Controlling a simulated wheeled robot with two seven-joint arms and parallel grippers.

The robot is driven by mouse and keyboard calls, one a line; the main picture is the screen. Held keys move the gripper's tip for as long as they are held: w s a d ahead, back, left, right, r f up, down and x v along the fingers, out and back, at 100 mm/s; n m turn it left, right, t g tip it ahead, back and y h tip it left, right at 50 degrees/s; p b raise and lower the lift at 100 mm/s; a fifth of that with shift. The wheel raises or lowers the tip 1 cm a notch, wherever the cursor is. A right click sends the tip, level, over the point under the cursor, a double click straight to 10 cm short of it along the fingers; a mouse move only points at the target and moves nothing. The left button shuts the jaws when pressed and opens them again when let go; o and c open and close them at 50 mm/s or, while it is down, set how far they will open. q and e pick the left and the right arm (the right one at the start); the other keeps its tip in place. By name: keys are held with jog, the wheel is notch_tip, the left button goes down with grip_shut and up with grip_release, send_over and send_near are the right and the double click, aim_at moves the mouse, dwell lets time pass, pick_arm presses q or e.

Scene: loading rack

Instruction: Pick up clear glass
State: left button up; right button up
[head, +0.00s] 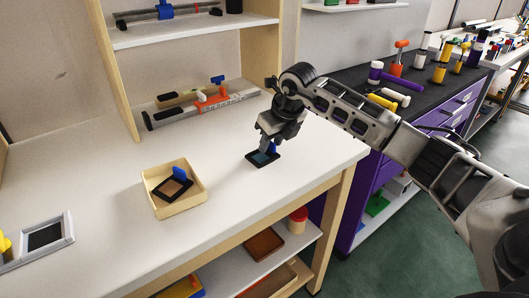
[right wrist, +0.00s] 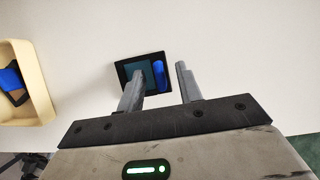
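A dark square plate with a teal pane (head: 262,159) and an upright blue handle lies flat on the white table, under my right gripper (head: 269,141). It also shows in the right wrist view (right wrist: 133,69). There the two fingers of the right gripper (right wrist: 159,70) are apart, with the blue handle (right wrist: 160,74) between them and a gap on the right side. The left finger hides part of the pane. A second black frame with a brownish pane (head: 172,189) and blue handle lies in the wooden tray. I cannot tell which pane is the clear glass. My left gripper is out of view.
The shallow wooden tray (head: 158,211) stands left of my right gripper. A grey frame with a dark pane (head: 45,236) is at the far left. A shelf unit (head: 185,33) with tools stands behind. Open table surface (head: 215,175) lies between tray and gripper.

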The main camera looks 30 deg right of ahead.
grip_shut()
jog(key=shift+r, duration=0.1)
